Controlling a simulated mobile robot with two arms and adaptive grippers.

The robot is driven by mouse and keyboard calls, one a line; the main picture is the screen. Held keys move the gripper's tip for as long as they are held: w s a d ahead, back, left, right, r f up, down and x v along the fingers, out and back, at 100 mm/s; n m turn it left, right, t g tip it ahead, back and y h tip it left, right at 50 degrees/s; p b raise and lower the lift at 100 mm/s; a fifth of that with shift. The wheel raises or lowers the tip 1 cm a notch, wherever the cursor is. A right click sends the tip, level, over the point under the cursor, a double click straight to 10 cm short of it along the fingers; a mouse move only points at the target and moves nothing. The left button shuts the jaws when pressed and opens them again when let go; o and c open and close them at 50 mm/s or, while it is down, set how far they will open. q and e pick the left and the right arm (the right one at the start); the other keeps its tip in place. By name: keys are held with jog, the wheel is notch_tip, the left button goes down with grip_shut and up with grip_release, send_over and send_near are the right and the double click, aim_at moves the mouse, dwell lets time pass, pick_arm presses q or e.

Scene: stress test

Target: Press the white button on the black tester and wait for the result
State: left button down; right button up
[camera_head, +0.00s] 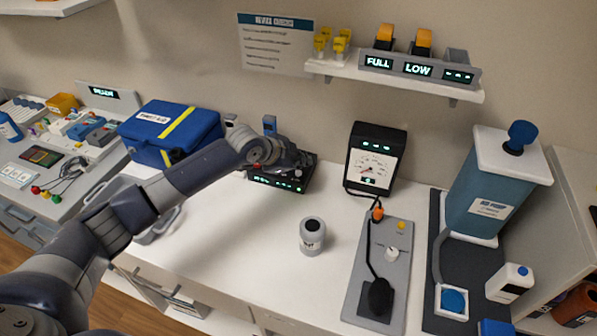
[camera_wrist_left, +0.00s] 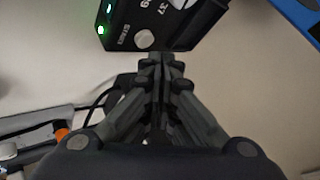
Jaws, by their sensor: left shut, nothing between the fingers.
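The black tester (camera_head: 262,181) is a low black box with green lit readouts, standing at the back of the white counter. In the left wrist view the tester (camera_wrist_left: 185,22) shows at the top with green lights, white markings and a round white button (camera_wrist_left: 144,39). My left gripper (camera_head: 298,160) is shut and empty, over the tester in the head view. In the left wrist view its closed fingertips (camera_wrist_left: 160,58) are just below the button; I cannot tell whether they touch the tester. The button is hidden by my gripper in the head view. My right gripper is out of view.
A blue first aid case (camera_head: 180,130) stands left of the tester. A black-framed dial gauge (camera_head: 375,157) stands to its right. A shelf (camera_head: 400,78) hangs above.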

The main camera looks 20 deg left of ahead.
pick_arm(q)
jog(key=shift+f, duration=0.15)
dwell(0.5)
jog(key=shift+f, duration=0.3)
jog(key=shift+f, duration=0.5)
dwell(0.6)
jog(key=shift+r, duration=0.1)
jog(key=shift+r+p, duration=0.65)
jog(key=shift+r, duration=0.15)
